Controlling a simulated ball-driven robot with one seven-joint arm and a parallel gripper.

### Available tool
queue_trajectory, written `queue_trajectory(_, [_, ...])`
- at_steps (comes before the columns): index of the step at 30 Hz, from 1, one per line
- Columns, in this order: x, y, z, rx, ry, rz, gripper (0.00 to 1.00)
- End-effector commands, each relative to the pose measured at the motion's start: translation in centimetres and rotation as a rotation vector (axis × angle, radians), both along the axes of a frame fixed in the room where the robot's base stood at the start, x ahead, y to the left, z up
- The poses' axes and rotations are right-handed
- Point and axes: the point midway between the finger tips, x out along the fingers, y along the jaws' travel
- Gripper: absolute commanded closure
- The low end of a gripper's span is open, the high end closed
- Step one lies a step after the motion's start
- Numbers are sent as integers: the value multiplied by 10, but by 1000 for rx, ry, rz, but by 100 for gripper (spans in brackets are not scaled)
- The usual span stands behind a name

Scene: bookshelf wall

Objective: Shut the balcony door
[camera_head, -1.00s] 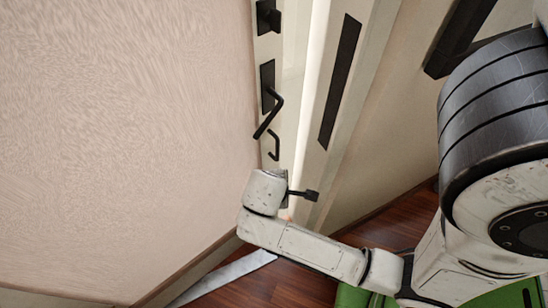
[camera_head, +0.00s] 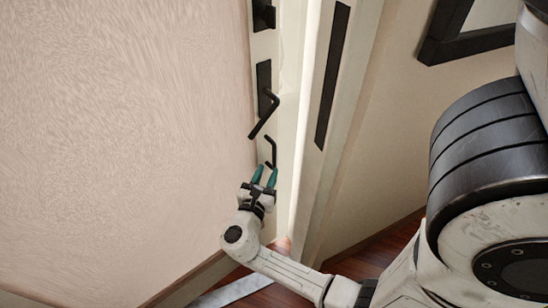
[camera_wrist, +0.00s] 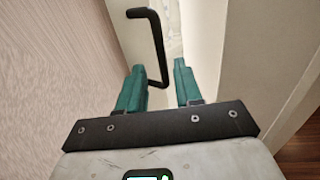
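The balcony door's pale edge strip (camera_head: 266,45) stands upright beside a bright vertical gap, so the door looks ajar. It carries a black lever handle (camera_head: 264,116) on a dark plate, with a second, lower black bar (camera_head: 272,151) below. My gripper (camera_head: 265,178) is just below that bar, its teal fingers pointing up at it. In the wrist view, my gripper (camera_wrist: 160,76) is open and empty. The lower end of a black handle (camera_wrist: 157,50) appears between the fingertips; whether it touches them I cannot tell.
A pinkish textured surface (camera_head: 120,130) fills the left, close to my gripper. Right of the gap is the pale frame (camera_head: 352,100) with a long black plate (camera_head: 333,75), then a beige wall (camera_head: 400,130). Reddish wooden floor (camera_head: 375,255) shows below.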

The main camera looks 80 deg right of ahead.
Motion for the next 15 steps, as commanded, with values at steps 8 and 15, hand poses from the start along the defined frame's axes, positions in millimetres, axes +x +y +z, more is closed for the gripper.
queue_trajectory(8, [-3,-51,0,2,-1,-4,65])
queue_trajectory(15, [-3,-73,-1,2,-3,-2,65])
